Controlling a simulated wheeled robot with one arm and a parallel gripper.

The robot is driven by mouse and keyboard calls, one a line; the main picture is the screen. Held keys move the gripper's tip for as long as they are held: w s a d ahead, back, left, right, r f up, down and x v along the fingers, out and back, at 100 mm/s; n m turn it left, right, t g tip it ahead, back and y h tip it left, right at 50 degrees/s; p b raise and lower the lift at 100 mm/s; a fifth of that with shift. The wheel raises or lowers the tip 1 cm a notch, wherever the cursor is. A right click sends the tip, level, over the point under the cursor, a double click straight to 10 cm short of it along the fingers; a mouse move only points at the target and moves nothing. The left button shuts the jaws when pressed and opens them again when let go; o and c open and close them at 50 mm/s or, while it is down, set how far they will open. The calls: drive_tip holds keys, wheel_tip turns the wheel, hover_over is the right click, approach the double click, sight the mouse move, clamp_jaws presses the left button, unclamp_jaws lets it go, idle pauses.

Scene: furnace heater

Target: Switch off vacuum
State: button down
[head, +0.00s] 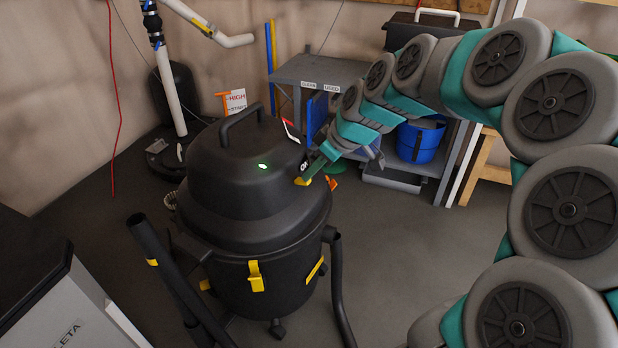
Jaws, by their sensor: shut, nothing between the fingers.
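The vacuum (245,205) is a black canister with a domed lid, a top handle and yellow latches. It stands on the floor left of the picture's middle. A small green light (263,166) glows on the front of its lid. A small dark switch (304,164) with light markings shows at the lid's right edge. My gripper (308,177) is shut and empty at that right side, by the switch. I cannot tell whether it touches the switch or the lid. My arm comes in from the right and hides part of the background.
A grey metal table (318,68) with a blue bucket (420,140) on its lower shelf stands behind. Black hose tubes (165,270) stand at the vacuum's left front. A white-sided cabinet (75,315) fills the lower left corner. The floor right of the vacuum is clear.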

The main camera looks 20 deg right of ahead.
drive_tip(key=f+t+y+b, duration=0.1)
drive_tip(key=b, duration=0.3)
drive_tip(key=shift+s+d+f+t+y, duration=0.35)
drive_tip(key=shift+t+y, duration=0.05)
drive_tip(key=shift+r, duration=0.35)
drive_tip(key=shift+w, duration=0.1)
drive_tip(key=shift+w+a+r+p, duration=0.3)
drive_tip(key=shift+w+a+p, duration=0.15)
drive_tip(key=shift+w+a, duration=0.05)
drive_tip(key=shift+r, duration=0.1)
drive_tip(key=shift+s+r, duration=0.1)
drive_tip(key=shift+r, duration=0.3)
drive_tip(key=v, duration=1.2)
drive_tip(key=shift+s+d+f+p, duration=0.25)
drive_tip(key=shift+s+d+p, duration=0.05)
drive_tip(key=shift+s, duration=0.05)
